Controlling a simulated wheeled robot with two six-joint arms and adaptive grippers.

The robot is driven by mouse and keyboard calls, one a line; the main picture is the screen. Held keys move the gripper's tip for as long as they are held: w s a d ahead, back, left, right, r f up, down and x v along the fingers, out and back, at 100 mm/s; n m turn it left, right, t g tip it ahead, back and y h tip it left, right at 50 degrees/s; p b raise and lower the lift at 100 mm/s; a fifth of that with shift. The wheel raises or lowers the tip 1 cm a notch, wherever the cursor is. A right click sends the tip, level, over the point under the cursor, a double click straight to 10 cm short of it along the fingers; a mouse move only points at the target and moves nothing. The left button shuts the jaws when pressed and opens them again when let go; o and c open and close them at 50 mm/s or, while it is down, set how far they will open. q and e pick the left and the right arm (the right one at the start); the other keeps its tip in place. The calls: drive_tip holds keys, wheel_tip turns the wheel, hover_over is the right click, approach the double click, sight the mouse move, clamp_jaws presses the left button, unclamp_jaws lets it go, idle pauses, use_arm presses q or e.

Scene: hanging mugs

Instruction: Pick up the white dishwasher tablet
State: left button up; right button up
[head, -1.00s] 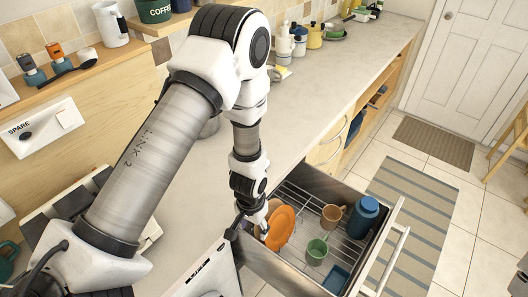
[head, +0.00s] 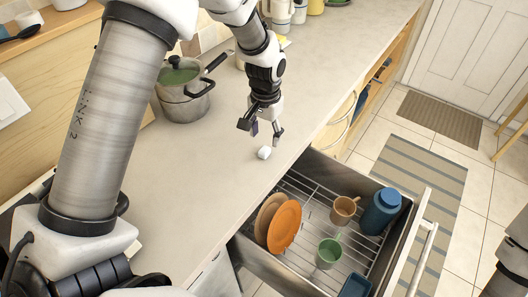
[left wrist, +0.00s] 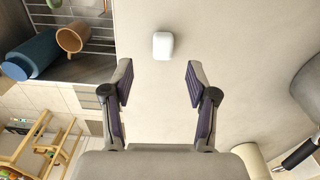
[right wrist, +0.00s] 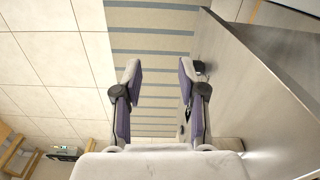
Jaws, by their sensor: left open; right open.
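The white dishwasher tablet (head: 264,153) is a small rounded white block on the countertop, near the edge above the open drawer. In the left wrist view the tablet (left wrist: 163,46) lies just beyond the fingertips, roughly centred between them. My left gripper (head: 262,127) is open and empty above the counter, pointing down, a little behind the tablet and apart from it. It also shows in the left wrist view (left wrist: 160,83). My right gripper (right wrist: 160,78) is open and empty over the floor, beside a grey metal panel.
The open drawer (head: 262,262) holds orange plates (head: 285,227), a tan mug (head: 343,210), a green mug (head: 328,252) and a blue bottle (head: 382,211). A steel pot (head: 184,100) stands on the counter (head: 180,160) left of my left gripper. The counter around the tablet is clear.

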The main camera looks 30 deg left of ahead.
sight(265, 148)
use_arm(q)
drive_tip(key=f, duration=0.2)
drive_tip(key=f+p, duration=0.2)
drive_tip(key=f, duration=0.1)
drive_tip(key=shift+w+a+f, duration=0.25)
drive_tip(key=shift+w+f, duration=0.05)
drive_tip(key=shift+w, duration=0.1)
drive_tip(key=shift+d+f, duration=0.1)
drive_tip(key=shift+f, duration=0.3)
drive_tip(key=c, duration=0.9)
